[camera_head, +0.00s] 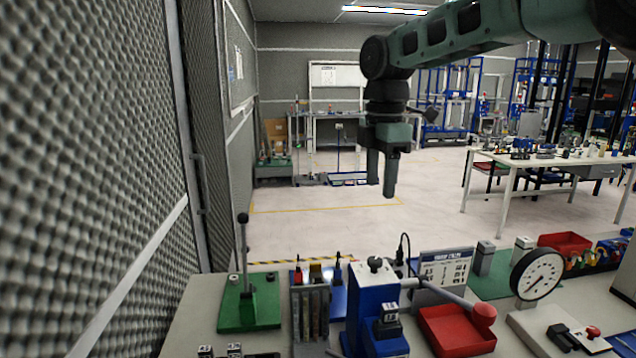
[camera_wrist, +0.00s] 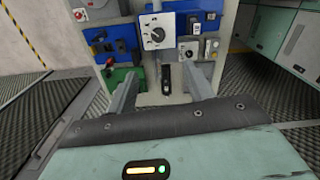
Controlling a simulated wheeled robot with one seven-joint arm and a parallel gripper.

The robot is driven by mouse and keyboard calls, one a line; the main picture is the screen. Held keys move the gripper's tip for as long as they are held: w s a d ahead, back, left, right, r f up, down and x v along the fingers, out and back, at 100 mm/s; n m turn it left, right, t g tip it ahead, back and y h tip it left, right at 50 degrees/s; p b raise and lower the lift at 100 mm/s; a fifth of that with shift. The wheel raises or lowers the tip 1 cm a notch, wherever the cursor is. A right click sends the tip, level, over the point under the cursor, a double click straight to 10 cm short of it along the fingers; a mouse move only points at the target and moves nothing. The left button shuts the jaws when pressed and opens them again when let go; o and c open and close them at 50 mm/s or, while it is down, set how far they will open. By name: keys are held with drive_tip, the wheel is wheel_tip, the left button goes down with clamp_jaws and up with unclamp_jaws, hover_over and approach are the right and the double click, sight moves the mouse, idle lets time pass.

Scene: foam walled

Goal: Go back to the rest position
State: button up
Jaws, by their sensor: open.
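My gripper (camera_head: 382,172) hangs from my green arm high in the head view, with its two fingers pointing down. The fingers are apart and nothing is between them. In the wrist view the two grey fingers of my gripper (camera_wrist: 165,95) reach forward, spread and empty. It is above and behind the near workbench (camera_head: 190,325) in the picture, touching nothing that I can see.
The bench bears a green lever stand (camera_head: 250,308), a blue press (camera_head: 372,305), a red tray (camera_head: 455,328) and a dial gauge (camera_head: 537,274). A foam wall (camera_head: 90,170) rises close on the left. Open floor (camera_head: 330,228) lies beyond; a white table (camera_head: 550,160) stands right.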

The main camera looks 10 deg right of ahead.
drive_tip(key=s+a+f+m+b, duration=0.1)
drive_tip(key=s+a+f+m, duration=0.3)
drive_tip(key=s, duration=0.5)
drive_tip(key=s+a+f+m, duration=0.2)
drive_tip(key=s+a+f, duration=0.3)
drive_tip(key=s, duration=0.5)
drive_tip(key=s+d+f+m, duration=0.1)
drive_tip(key=s+f+m, duration=0.2)
drive_tip(key=s, duration=0.4)
drive_tip(key=s+d+f+m+b, duration=0.1)
drive_tip(key=s+d+f+m, duration=0.1)
drive_tip(key=s+f, duration=0.3)
drive_tip(key=s, duration=0.2)
drive_tip(key=shift+s+f+m+y, duration=0.25)
drive_tip(key=shift+s+m+y, duration=0.05)
drive_tip(key=shift+m, duration=0.1)
